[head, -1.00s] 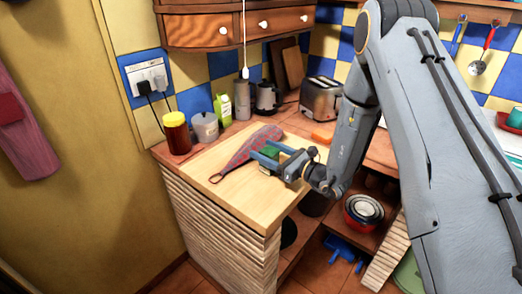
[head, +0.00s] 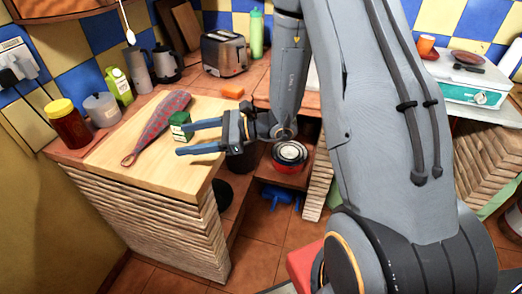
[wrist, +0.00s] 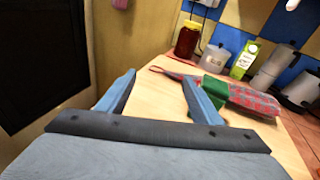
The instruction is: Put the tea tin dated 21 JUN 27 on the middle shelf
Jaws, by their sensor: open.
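A small green box-shaped tin (head: 180,124) stands on the pale wooden counter board, against a red-and-grey patterned cloth item. Its date is too small to read. My gripper (head: 184,138) is open and empty, its fingers pointing left over the board's right edge. The tin is just beyond the tip of the upper finger, not between the fingers. In the wrist view the green tin (wrist: 220,101) is partly hidden behind the right finger of my gripper (wrist: 158,77). A low shelf (head: 268,172) shows under the counter; I cannot tell which shelf is the middle one.
The patterned cloth item (head: 160,125) lies behind the tin. A jar (head: 68,124), a canister (head: 102,110), a green carton (head: 119,86) and a toaster (head: 225,54) line the back. Stacked bowls (head: 290,155) sit on the low shelf. The board's front is clear.

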